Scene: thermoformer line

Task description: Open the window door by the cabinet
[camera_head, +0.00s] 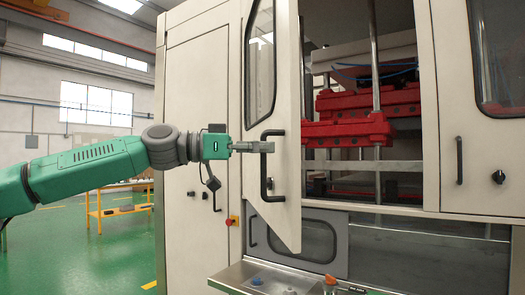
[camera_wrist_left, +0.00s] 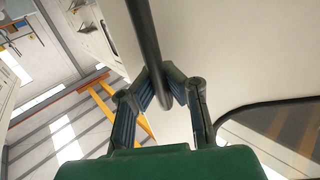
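The window door (camera_head: 285,190) is a cream panel with a dark window (camera_head: 261,62) and a black bar handle (camera_head: 264,182). It stands partly open, its right edge swung out from the cabinet (camera_head: 197,110). My left gripper (camera_head: 268,147) is at the upper end of the handle. In the left wrist view, the handle (camera_wrist_left: 143,38) passes between the two fingertips of my left gripper (camera_wrist_left: 160,85), which close on it from both sides. The door's window (camera_wrist_left: 275,125) shows at the lower right there. My right gripper is in neither view.
Red tooling (camera_head: 345,130) and metal columns show inside the machine. A second windowed door (camera_head: 485,150) with a black handle is at the right. A metal panel with knobs (camera_head: 285,280) juts out below. A yellow table (camera_head: 120,208) stands on the green floor at the left.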

